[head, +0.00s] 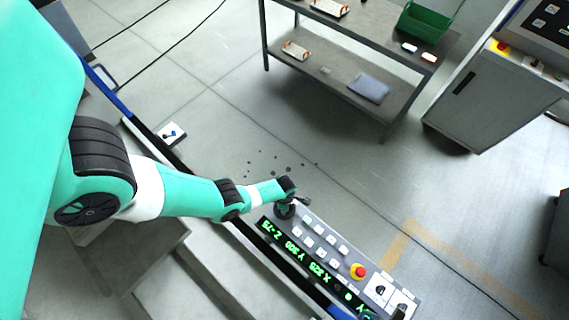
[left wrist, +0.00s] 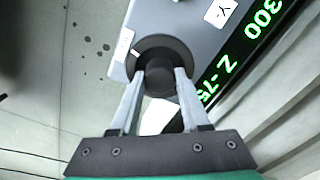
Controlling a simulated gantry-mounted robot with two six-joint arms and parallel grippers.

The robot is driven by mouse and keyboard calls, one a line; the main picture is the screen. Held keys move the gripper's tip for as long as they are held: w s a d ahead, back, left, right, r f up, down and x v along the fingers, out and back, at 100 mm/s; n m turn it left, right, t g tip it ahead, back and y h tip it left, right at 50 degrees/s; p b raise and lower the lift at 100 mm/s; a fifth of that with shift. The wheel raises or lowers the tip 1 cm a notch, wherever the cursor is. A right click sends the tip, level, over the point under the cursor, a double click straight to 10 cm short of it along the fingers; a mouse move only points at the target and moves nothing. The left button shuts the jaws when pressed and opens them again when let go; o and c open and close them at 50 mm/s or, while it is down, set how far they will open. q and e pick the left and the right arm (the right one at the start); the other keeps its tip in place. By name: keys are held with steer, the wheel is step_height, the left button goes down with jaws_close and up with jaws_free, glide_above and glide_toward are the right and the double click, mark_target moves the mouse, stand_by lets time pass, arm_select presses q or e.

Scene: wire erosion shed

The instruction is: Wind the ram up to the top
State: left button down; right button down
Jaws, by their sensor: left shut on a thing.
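A grey control panel (head: 335,246) carries white keys and a green digital readout (head: 300,258), which shows Z at about -75, Y 300 and X 825. A black round knob (head: 284,211) sits at the panel's left end. My left gripper (left wrist: 160,80) is shut on this knob (left wrist: 162,60), with one finger on each side of its narrower black hub. A white mark shows on the knob's rim at the upper left in the left wrist view. In the head view the gripper's fingers are small and partly hidden. The ram cannot be made out. My right gripper is not in view.
A metal shelf table (head: 340,75) with a green bin (head: 424,22) and a grey cabinet (head: 490,95) stand behind. Dark spots mark the floor beside the panel. The floor between is clear.

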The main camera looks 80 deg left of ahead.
arm_select(q)
steer(key=shift+n, duration=1.3)
steer(key=shift+c, duration=1.9)
jaws_free()
